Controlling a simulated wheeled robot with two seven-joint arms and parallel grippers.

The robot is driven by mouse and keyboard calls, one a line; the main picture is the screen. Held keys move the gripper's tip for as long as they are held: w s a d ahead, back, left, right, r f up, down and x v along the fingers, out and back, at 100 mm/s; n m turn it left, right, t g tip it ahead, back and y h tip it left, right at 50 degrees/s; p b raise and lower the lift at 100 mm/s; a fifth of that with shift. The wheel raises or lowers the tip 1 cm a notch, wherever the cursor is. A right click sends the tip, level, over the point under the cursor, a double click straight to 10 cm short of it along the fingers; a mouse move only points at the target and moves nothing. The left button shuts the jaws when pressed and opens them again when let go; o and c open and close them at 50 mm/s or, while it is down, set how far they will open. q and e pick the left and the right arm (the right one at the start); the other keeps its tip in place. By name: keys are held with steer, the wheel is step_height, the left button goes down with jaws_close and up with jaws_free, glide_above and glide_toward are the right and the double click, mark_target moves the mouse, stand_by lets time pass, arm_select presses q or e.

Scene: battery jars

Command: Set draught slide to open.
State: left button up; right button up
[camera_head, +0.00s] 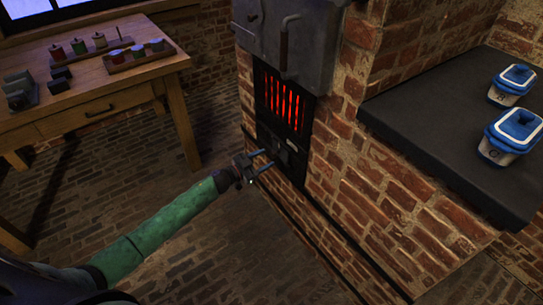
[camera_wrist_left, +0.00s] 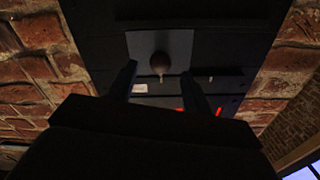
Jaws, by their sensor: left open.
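The draught slide is a dark plate low on the furnace front, below the glowing red grate (camera_head: 283,101). In the left wrist view the slide plate (camera_wrist_left: 172,45) is grey with a round brown knob (camera_wrist_left: 160,62) and a small pale label beside it. My left gripper (camera_head: 262,160) is in front of the plate in the head view. It is open and empty, and in the wrist view its fingers (camera_wrist_left: 160,85) stand on either side of the knob, apart from it. I cannot tell how far the slide is open. My right gripper is not in view.
A brick furnace wall (camera_head: 365,185) stands right of the slide, with a dark slab (camera_head: 430,110) carrying two blue-lidded jars (camera_head: 512,132). A wooden table (camera_head: 100,90) with small jars and blocks stands at left. The brick floor between is clear.

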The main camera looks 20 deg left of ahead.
mark_target(271, 155)
arm_select(q)
steer(key=shift+x, duration=2)
jaws_close()
